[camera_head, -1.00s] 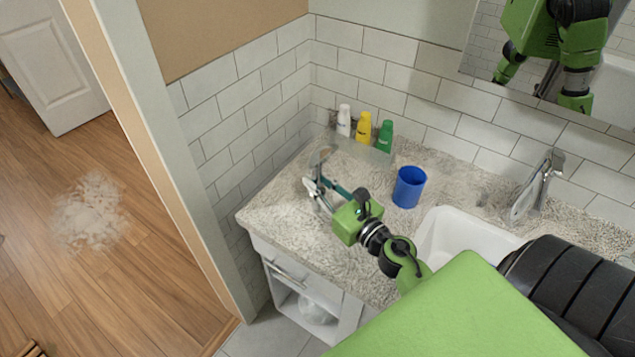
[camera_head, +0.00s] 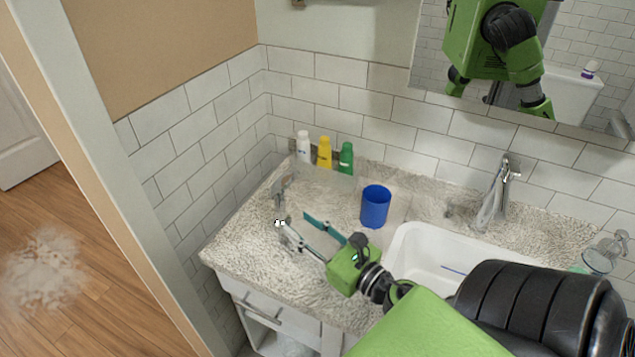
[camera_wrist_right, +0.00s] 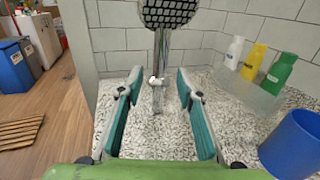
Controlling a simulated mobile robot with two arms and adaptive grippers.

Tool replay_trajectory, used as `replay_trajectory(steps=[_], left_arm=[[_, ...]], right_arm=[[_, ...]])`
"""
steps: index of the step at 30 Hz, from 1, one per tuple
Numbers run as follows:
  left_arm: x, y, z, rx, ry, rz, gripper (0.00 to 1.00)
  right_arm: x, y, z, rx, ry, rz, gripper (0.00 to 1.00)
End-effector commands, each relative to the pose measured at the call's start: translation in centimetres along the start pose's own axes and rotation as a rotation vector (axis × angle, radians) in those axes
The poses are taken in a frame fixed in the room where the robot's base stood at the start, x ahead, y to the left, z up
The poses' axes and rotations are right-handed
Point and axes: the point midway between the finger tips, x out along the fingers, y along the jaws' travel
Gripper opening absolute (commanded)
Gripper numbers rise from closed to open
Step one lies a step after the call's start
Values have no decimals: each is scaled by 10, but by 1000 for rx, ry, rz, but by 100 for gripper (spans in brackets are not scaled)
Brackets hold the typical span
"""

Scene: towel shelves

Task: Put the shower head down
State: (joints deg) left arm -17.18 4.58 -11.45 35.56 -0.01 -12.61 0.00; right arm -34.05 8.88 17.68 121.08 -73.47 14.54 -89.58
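The shower head (camera_head: 281,190) has a round, dark-holed face and a silver handle. It stands upright near the counter's left end. In the wrist view its face (camera_wrist_right: 168,12) is at the top, with the handle running down to the counter between and just beyond my fingertips. My right gripper (camera_head: 294,220) is open, its teal-padded fingers spread low over the counter. In the wrist view the right gripper (camera_wrist_right: 160,78) shows a clear gap between its fingers and the handle. I cannot tell what keeps the shower head upright. My left gripper is not directly in view.
A blue cup (camera_head: 375,206) stands right of my gripper. White (camera_head: 303,147), yellow (camera_head: 324,153) and green (camera_head: 346,158) bottles stand in a clear holder by the back wall. The sink (camera_head: 425,258) and faucet (camera_head: 497,195) are further right. Speckled counter (camera_head: 250,245) is bare at the front left.

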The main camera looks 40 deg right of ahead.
Motion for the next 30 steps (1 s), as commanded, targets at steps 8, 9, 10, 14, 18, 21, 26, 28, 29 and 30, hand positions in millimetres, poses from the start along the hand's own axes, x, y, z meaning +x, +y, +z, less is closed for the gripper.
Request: replay_trajectory(steps=[8,9,10,14,18,21,26,28,29,30], left_arm=[[22,0,2,0,0,0,40],[23,0,2,0,0,0,40],[24,0,2,0,0,0,40],[23,0,2,0,0,0,40],[23,0,2,0,0,0,40],[22,0,2,0,0,0,40],[4,0,0,0,0,0,40],[-6,0,0,0,0,0,40],[-11,0,-1,0,0,0,40],[-17,0,-2,0,0,0,40]], right_arm=[[-41,0,-2,1,0,-1,33],[-44,0,-2,0,0,0,33],[-45,0,-2,-1,1,0,33],[-47,0,0,-1,0,0,33],[-47,0,1,-1,-1,0,33],[-47,0,2,-1,-1,0,33],[-47,0,20,-1,-1,0,33],[-47,0,29,-1,-1,0,33],[-47,0,34,-1,-1,0,33],[-47,0,41,-1,0,0,33]])
